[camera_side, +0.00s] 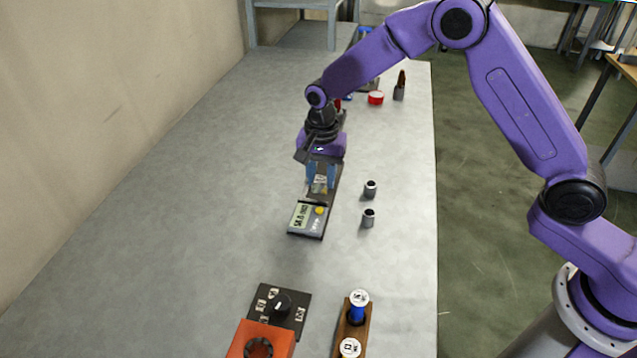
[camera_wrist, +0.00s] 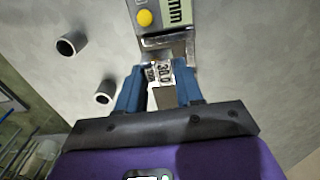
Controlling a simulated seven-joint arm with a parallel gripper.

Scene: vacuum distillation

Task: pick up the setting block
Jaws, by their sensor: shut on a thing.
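The setting block (camera_wrist: 161,72) is a small pale metal block marked with dark figures that look like "30.0". It sits between the blue fingers of my gripper (camera_wrist: 160,90) in the wrist view. In the side view my gripper (camera_side: 321,180) points down over the dark gauge base, shut on the block. The gauge (camera_side: 310,218), with a display and a yellow button, lies just in front of the fingers. Its display also shows at the top of the wrist view (camera_wrist: 172,14). I cannot tell whether the block touches the gauge.
Two small grey cylinders (camera_side: 370,188) (camera_side: 368,218) stand right of the gauge. A black dial plate (camera_side: 280,306), an orange box (camera_side: 262,340) and a wooden rack (camera_side: 354,325) with white-capped vials are at the front. A red-and-white round item (camera_side: 375,98) lies at the back. The table's left side is clear.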

